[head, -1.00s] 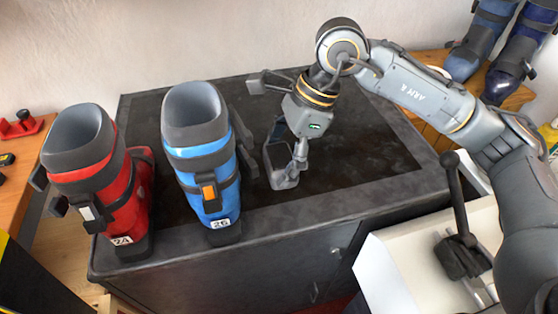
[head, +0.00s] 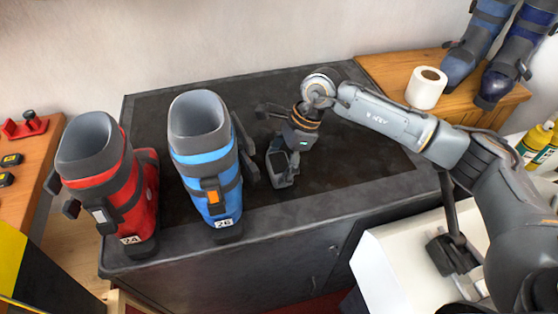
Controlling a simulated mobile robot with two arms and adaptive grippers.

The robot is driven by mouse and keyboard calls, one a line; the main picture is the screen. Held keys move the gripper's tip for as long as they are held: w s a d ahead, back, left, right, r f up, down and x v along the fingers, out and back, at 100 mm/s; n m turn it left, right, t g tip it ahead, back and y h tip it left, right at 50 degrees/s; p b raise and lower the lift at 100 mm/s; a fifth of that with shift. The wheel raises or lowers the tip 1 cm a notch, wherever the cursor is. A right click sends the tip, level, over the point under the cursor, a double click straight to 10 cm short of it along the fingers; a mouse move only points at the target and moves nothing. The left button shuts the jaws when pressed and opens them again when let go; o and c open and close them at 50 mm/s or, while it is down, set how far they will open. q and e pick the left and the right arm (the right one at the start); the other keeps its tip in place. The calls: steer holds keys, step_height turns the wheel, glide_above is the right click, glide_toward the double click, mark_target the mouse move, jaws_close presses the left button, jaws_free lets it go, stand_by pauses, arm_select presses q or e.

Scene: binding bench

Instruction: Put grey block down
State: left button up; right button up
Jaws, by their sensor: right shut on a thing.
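My right gripper (head: 273,138) is low over the dark mat on the bench top (head: 350,215), to the right of the blue boot. It is shut on the grey block (head: 279,165), which shows only in part and blends with the grey fingers. I cannot tell whether the block touches the mat. My left gripper is out of view.
A blue boot (head: 206,160) marked 26 stands close to the left of the gripper. A red boot (head: 112,190) marked 24 stands farther left. The mat is clear behind and to the right. A paper roll (head: 426,88) and blue boots (head: 480,45) stand on a wooden table.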

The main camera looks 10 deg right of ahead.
steer(key=shift+f, duration=0.15)
steer(key=o, duration=1.2)
